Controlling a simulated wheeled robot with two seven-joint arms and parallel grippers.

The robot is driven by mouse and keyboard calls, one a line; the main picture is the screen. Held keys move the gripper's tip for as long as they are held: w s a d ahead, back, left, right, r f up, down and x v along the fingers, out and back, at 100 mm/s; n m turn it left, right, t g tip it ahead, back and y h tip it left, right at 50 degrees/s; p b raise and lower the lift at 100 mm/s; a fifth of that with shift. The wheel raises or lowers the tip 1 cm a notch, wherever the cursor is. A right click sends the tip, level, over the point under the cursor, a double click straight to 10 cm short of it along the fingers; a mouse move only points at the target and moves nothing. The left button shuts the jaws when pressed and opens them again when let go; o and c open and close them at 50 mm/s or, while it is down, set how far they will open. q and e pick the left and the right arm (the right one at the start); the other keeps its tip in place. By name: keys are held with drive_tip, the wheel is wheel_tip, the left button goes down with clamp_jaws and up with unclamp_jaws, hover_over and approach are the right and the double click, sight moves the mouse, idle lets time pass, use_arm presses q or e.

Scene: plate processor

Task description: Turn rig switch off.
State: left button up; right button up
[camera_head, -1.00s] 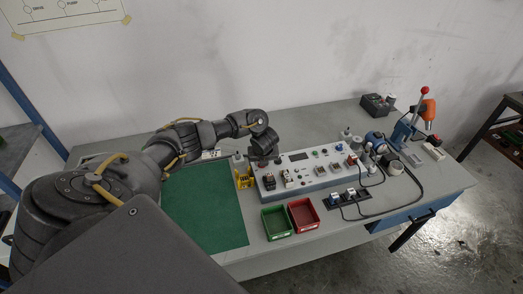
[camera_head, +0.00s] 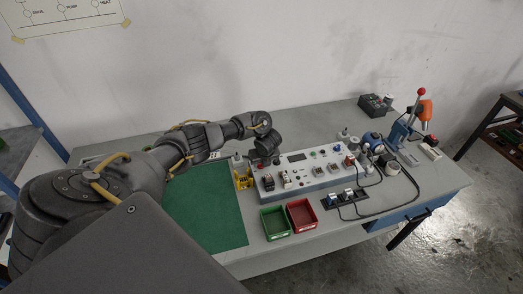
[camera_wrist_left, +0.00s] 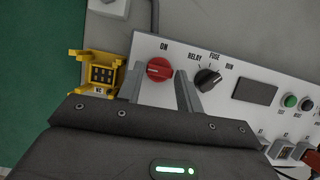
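The rig switch is a red rotary knob (camera_wrist_left: 160,69) on the white panel (camera_wrist_left: 220,107), with the word ON printed above it. Its grip bar looks roughly sideways in the wrist view; its exact setting is hard to tell. My left gripper (camera_wrist_left: 160,82) is open, one finger to each side and just below the knob in the picture, with no visible contact. In the head view my left gripper (camera_head: 258,162) is over the left end of the rig panel (camera_head: 318,184), and the red switch (camera_head: 262,167) shows small under it. My right gripper is not in view.
A black selector knob (camera_wrist_left: 207,79) sits right of the switch, and a yellow socket block (camera_wrist_left: 101,74) sits left. Green (camera_head: 276,222) and red (camera_head: 301,215) bins stand in front of the panel. A green mat (camera_head: 205,205) lies left. A drill-press-like device (camera_head: 410,120) stands right.

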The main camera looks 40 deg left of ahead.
use_arm(q)
drive_tip(key=o, duration=0.3)
drive_tip(key=p+v, duration=0.1)
drive_tip(key=v, duration=0.4)
drive_tip(key=shift+d+r, duration=0.1)
drive_tip(key=shift+r, duration=0.3)
drive_tip(key=p+v, duration=0.2)
drive_tip(key=v, duration=0.3)
drive_tip(key=shift+p, duration=0.4)
drive_tip(key=shift+s, duration=0.1)
